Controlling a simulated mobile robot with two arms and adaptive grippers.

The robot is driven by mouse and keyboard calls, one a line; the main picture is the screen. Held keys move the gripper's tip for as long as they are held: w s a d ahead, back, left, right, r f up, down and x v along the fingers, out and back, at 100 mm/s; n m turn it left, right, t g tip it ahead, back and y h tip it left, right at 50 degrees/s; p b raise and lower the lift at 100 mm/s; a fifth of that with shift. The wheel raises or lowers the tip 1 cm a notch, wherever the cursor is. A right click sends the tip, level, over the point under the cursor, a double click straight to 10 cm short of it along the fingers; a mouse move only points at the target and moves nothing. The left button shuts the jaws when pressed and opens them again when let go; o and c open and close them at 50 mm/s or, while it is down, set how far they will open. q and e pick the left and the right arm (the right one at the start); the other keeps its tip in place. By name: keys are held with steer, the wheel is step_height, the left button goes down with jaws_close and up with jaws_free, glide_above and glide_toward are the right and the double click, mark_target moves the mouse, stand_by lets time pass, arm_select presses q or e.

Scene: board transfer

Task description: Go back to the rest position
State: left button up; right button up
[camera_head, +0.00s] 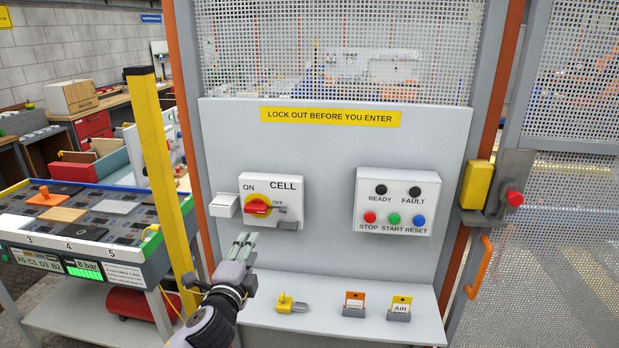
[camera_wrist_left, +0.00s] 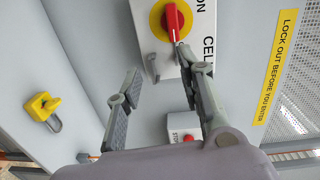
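My left gripper (camera_head: 246,240) is in front of the grey panel (camera_head: 330,262), just below the CELL switch box (camera_head: 285,187). It looks open and empty in the wrist view (camera_wrist_left: 163,92), its two fingers apart. The switch has a red handle (camera_head: 257,207) on a yellow disc, lying about level; the handle also shows at the top of the wrist view (camera_wrist_left: 174,20), beyond the fingers. A small grey part sits beside the handle, under OFF. My right gripper is not in view.
A yellow padlock (camera_head: 285,303) and two tag holders, orange (camera_head: 355,299) and yellow AIR (camera_head: 400,304), stand on the ledge (camera_head: 330,322). A button box (camera_head: 395,203) is at right. A yellow post (camera_head: 160,180) and a cart (camera_head: 110,262) stand at left.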

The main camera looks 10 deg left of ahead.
arm_select(q)
steer(key=s+f+n+g+y, duration=0.1)
steer(key=s+f+n+g, duration=0.7)
steer(key=s+f, duration=0.9)
steer(key=s+f+n+g, duration=0.2)
steer(key=s+n+g, duration=0.15)
steer(key=s, duration=0.75)
steer(key=s+f+n+g, duration=0.2)
steer(key=s+f+n, duration=0.15)
steer(key=s, duration=0.65)
steer(key=s+f+g+b, duration=0.1)
steer(key=s+f+b, duration=0.1)
steer(key=f, duration=1.3)
steer(key=s+f+g+b, duration=0.1)
steer(key=s+f, duration=0.1)
steer(key=f, duration=1.4)
steer(key=s+a+f+b, duration=0.2)
steer(key=s+a+f, duration=0.1)
steer(key=s+f, duration=1.2)
steer(key=shift+s+f+g+h, duration=0.2)
steer(key=shift+g+h, duration=0.1)
steer(key=shift+g, duration=0.15)
